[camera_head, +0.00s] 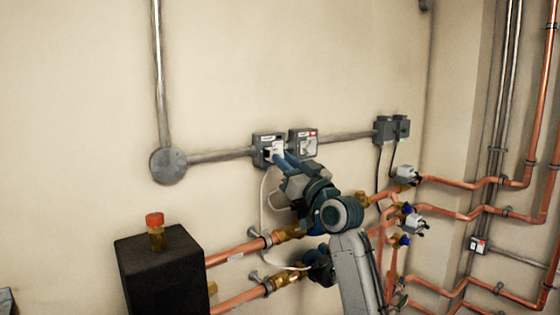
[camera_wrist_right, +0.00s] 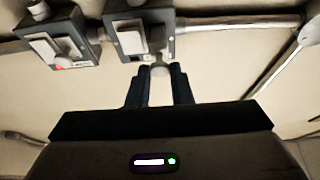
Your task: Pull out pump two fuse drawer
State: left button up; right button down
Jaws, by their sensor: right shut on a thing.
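Two small grey fuse boxes with pale fronts sit side by side on the wall in the head view: a left one (camera_head: 258,139) and a right one (camera_head: 303,143). My right gripper (camera_head: 282,158) is at the front of the left box. In the right wrist view, where the boxes appear upside down, that box (camera_wrist_right: 113,39) is at the top centre. The fingers of my right gripper (camera_wrist_right: 160,76) are shut on a small pale round knob (camera_wrist_right: 159,69) at its edge. Whether its drawer sticks out is not clear. My left gripper is not in view.
A grey conduit (camera_head: 220,155) runs left from the boxes to a round junction box (camera_head: 168,165). A thin white cable (camera_head: 262,205) hangs below. Copper pipes (camera_head: 450,182) and valves crowd the right. A black box (camera_head: 165,272) stands lower left.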

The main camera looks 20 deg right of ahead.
jog(key=shift+f, duration=0.15)
jog(key=c, duration=1.3)
grip_release()
jog(key=shift+s+d, duration=0.1)
jog(key=shift+s, duration=0.05)
jog(key=b+v, duration=0.3)
jog(key=v, duration=0.7)
jog(key=shift+s+b, duration=0.35)
jog(key=shift+s, duration=0.05)
jog(key=shift+d+f, duration=0.1)
